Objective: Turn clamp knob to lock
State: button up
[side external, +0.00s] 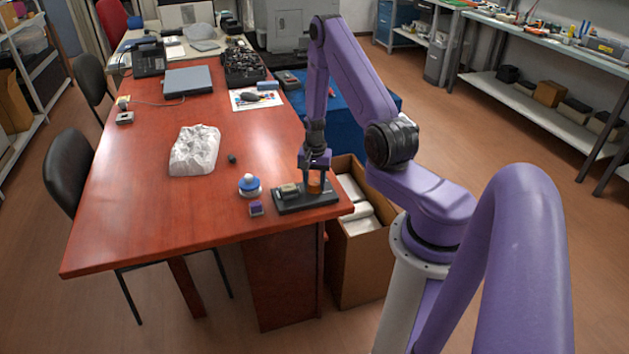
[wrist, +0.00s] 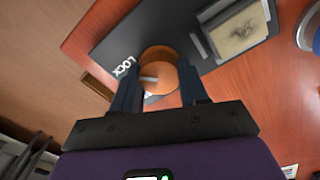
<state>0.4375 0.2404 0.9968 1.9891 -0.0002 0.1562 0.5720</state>
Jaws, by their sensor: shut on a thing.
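The orange clamp knob (wrist: 160,58) stands on the dark base plate (wrist: 125,40) of a small fixture. My gripper (wrist: 158,80) is shut on the knob, with one dark finger on each side of it. A short pale pointer (wrist: 148,79) on the knob points left in the wrist view, toward the side with the white LOCK label (wrist: 124,67). A grey clamp block (wrist: 236,32) with a pale inset stands beside the knob on the plate. In the side view, my gripper (side external: 314,172) points down over the knob (side external: 314,187) at the right end of the plate (side external: 306,203).
A blue-and-white round object (side external: 249,186) and a small purple block (side external: 256,209) sit left of the fixture. A crumpled white sheet (side external: 195,150) lies farther left. The table edge is close to the fixture, with an open cardboard box (side external: 368,258) below. The table's front left is clear.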

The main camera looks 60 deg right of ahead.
aim_at(315, 181)
jog(key=o, duration=1.1)
jog(key=shift+c, duration=0.2)
notch_tip(315, 181, up, 18)
jog(key=shift+f, duration=0.25)
